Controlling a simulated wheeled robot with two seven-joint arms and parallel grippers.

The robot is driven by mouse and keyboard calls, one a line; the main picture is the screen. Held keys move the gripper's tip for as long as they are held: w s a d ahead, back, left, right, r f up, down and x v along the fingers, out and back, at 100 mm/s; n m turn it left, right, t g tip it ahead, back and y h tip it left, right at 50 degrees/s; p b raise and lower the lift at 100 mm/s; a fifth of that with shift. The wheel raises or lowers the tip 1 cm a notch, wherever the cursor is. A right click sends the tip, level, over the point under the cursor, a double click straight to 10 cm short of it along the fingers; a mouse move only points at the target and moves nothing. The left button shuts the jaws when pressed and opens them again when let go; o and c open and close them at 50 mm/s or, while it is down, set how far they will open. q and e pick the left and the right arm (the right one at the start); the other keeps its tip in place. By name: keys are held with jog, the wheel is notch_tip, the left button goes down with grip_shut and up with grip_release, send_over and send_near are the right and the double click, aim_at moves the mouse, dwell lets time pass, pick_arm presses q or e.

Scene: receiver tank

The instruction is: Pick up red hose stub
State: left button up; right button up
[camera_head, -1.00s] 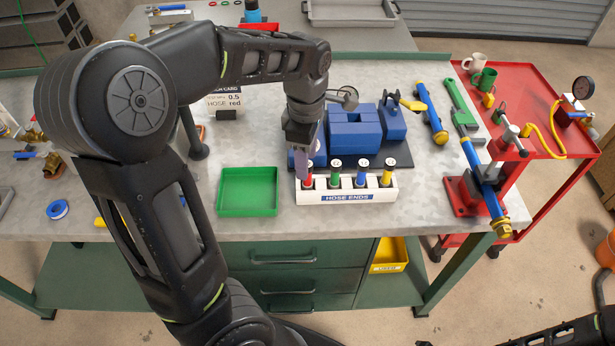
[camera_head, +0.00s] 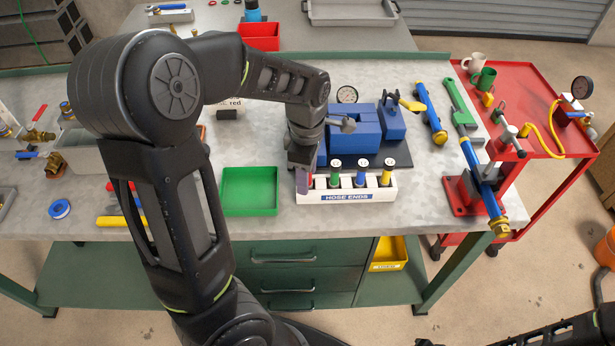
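The white rack labelled HOSE ENDS (camera_head: 347,197) stands at the front of the bench. Green (camera_head: 335,174), blue (camera_head: 361,174) and yellow (camera_head: 386,174) hose stubs stand upright in it. The red hose stub (camera_head: 310,182) is in the leftmost place, almost wholly covered by my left gripper; only a sliver of red shows. My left gripper (camera_head: 303,186) points down at that place, with its fingers low at the rack's left end. Whether its fingers are apart or closed on the stub is hidden. My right gripper is out of view; only part of that arm shows at bottom right.
An empty green tray (camera_head: 249,191) lies left of the rack. A blue vise-like block (camera_head: 352,130) stands close behind the rack. A red stand with a blue pipe (camera_head: 478,186) is to the right. Bare bench lies between rack and stand.

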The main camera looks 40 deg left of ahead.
pick_arm(q)
jog(key=shift+c, duration=0.5)
grip_shut()
